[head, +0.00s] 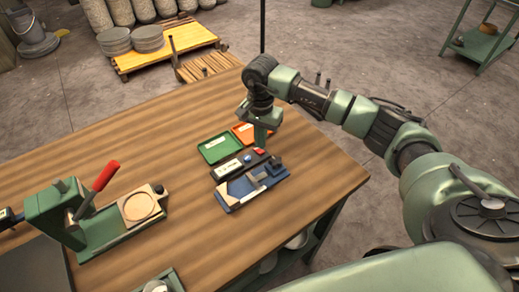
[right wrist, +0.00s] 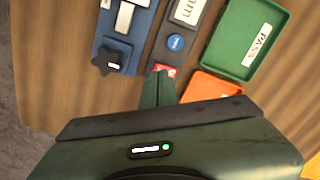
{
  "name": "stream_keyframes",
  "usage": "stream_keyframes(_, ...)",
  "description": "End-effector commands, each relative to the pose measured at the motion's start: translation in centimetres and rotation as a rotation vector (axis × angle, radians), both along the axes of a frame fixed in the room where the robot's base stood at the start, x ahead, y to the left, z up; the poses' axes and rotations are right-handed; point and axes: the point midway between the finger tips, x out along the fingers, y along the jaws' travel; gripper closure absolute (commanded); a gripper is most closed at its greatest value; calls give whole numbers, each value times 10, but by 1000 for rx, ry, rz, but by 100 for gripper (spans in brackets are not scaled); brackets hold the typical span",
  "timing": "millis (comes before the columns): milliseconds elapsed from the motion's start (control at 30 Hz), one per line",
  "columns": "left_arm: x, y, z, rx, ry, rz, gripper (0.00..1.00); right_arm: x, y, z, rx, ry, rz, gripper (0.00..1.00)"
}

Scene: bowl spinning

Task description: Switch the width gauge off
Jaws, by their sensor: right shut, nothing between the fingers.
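The width gauge is a slim black box (head: 231,167) on the wooden table, with a pale panel, a blue button and a red button. In the right wrist view its pale panel with dark letters (right wrist: 188,10), blue button (right wrist: 175,42) and red button (right wrist: 165,71) show. My right gripper (head: 262,143) points down by the red-button end. In the right wrist view its shut, empty fingertips (right wrist: 160,74) are right beside the red button and partly cover it. I cannot tell whether they touch it. My left gripper is not in view.
A blue fixture (head: 231,200) with a dark star knob (right wrist: 112,61) lies beside the gauge. A green PASS tray (head: 219,148) and an orange tray (head: 242,131) lie behind. A green press with a red lever (head: 105,175) stands left. The table between is clear.

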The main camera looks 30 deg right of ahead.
Motion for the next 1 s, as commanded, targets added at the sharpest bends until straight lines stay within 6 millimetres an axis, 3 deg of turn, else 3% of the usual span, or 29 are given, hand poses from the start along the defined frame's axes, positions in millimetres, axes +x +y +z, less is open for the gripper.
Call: stream_keyframes(1000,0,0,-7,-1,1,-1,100,0,0,-7,0,0,0,100)
